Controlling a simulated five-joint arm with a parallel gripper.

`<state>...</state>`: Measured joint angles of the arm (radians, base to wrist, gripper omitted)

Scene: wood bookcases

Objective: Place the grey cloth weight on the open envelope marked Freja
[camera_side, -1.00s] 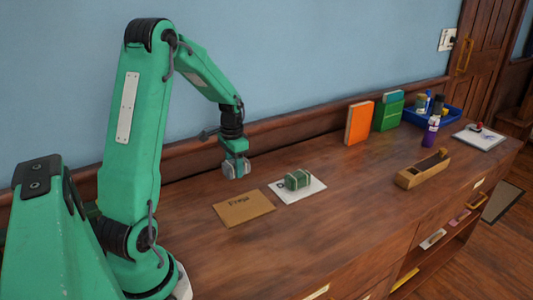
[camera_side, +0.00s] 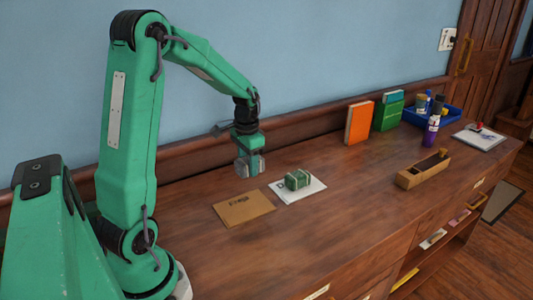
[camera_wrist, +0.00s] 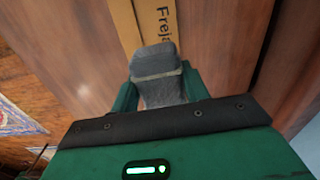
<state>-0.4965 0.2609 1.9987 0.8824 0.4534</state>
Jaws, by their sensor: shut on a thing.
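My gripper (camera_side: 249,163) is shut on the grey cloth weight (camera_side: 243,167) and holds it above the wooden top, behind the envelopes in the side view. The weight (camera_wrist: 157,72) also shows between the fingers in the wrist view, with a pale band across it. The brown envelope marked Freja (camera_side: 244,208) lies flat on the top, in front of and below my gripper. Part of it (camera_wrist: 158,18) shows beyond the weight in the wrist view; the weight hides the rest.
A white envelope (camera_side: 314,190) lies right of the brown one, bearing a green cloth weight (camera_side: 298,179). Farther right are an orange book (camera_side: 359,123), a green book (camera_side: 388,113), a purple bottle (camera_side: 431,131), a blue tray (camera_side: 453,113) and a wooden box (camera_side: 423,169).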

